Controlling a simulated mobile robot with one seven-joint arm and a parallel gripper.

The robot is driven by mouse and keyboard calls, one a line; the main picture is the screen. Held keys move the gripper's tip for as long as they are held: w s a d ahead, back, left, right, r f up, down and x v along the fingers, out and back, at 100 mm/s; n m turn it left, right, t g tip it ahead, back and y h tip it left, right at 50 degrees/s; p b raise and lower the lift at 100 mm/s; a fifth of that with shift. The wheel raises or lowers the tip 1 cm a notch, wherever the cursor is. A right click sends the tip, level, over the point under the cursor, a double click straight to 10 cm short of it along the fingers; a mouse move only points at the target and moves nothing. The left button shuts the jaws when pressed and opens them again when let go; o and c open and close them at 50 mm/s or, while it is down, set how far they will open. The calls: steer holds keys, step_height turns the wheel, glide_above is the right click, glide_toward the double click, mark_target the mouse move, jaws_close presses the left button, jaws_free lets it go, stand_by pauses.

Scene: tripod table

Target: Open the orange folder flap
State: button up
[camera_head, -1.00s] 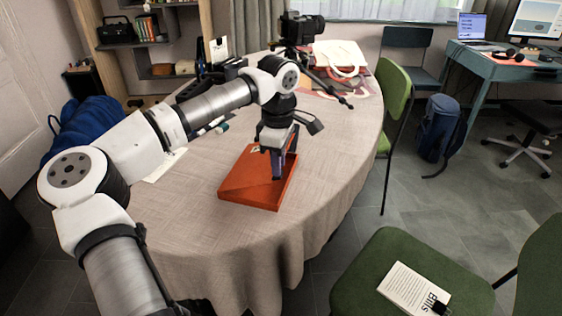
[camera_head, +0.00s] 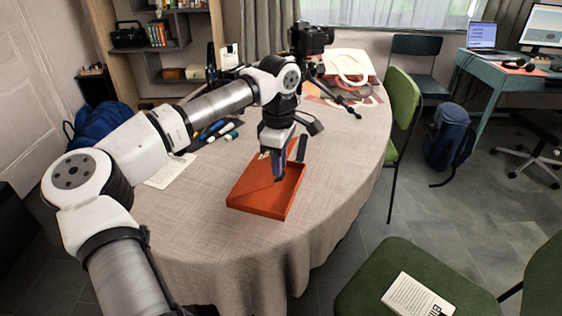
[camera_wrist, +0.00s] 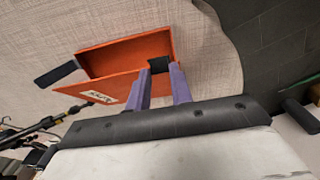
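The orange folder (camera_head: 250,203) lies on the cloth-covered round table near its front edge. In the wrist view the folder (camera_wrist: 110,57) shows a panel with a pale label (camera_wrist: 98,97) that looks like the flap. How far the flap is raised I cannot tell. My gripper (camera_head: 291,164) is over the folder's right part, pointing down. Whether a finger touches the folder is unclear.
A camera on a small tripod (camera_head: 311,40) stands behind the folder, one leg reaching right. Markers (camera_head: 215,130) and a paper sheet (camera_head: 171,171) lie to the left. A green chair (camera_head: 401,115) is close to the table's right edge. The cloth in front is clear.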

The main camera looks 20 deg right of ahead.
steer(key=shift+w+a+r+p, duration=0.35)
steer(key=shift+a+r+p, duration=0.15)
steer(key=shift+r, duration=0.1)
steer(key=shift+w+a+r+p, duration=0.3)
steer(key=shift+a+r+p, duration=0.2)
steer(key=shift+r, duration=0.1)
steer(key=shift+w+a+r+p, duration=0.5)
steer(key=shift+a+r+p, duration=0.15)
steer(key=shift+a, duration=0.1)
steer(key=shift+w+r, duration=0.1)
steer(key=shift+w+a+r+p, duration=0.3)
steer(key=shift+w+a+p, duration=0.1)
steer(key=shift+a, duration=0.1)
steer(key=shift+w+a+r+p, duration=0.25)
steer(key=shift+a+r+p, duration=0.1)
steer(key=shift+a, duration=0.25)
steer(key=shift+w+a+r+p, duration=0.25)
steer(key=shift+w+a+p, duration=0.15)
steer(key=shift+a, duration=0.1)
steer(key=shift+w+a+r+p, duration=0.2)
steer(key=shift+w+a+p, duration=0.15)
steer(key=shift+a, duration=0.15)
